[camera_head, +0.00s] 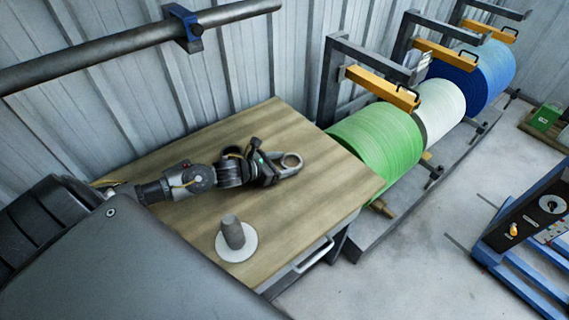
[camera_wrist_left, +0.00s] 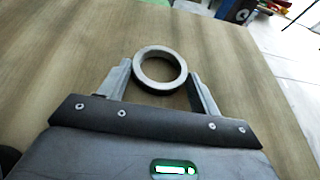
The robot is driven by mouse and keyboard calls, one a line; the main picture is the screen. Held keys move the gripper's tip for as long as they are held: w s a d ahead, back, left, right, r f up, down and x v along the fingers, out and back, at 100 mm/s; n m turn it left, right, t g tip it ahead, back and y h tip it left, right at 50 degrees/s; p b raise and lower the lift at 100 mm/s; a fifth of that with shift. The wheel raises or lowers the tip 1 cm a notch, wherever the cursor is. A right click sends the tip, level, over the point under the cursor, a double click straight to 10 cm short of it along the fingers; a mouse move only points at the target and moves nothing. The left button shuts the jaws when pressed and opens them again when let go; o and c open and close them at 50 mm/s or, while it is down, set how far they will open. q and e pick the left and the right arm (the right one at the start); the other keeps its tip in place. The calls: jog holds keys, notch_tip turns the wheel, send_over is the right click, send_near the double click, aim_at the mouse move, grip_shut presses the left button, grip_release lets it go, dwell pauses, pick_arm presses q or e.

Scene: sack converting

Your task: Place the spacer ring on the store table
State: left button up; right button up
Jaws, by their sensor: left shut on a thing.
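The spacer ring (camera_head: 291,161) is a grey ring with an open centre. My left gripper (camera_head: 281,166) is shut on it, over the wooden store table (camera_head: 330,185). In the left wrist view the ring (camera_wrist_left: 160,51) sits between the two fingertips of my left gripper (camera_wrist_left: 160,76), with the wood table top (camera_wrist_left: 50,60) beneath. I cannot tell whether the ring touches the table top or is slightly above it. My right gripper is not in view.
A grey cylinder (camera_head: 232,232) stands on a white disc (camera_head: 249,246) near the table's front edge. Green (camera_head: 375,140), white (camera_head: 440,108) and blue (camera_head: 480,72) rolls sit on a rack to the right. The table's right part is clear.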

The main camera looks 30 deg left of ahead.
pick_arm(q)
jog(key=shift+f, duration=0.1)
jog(key=o, duration=1.1)
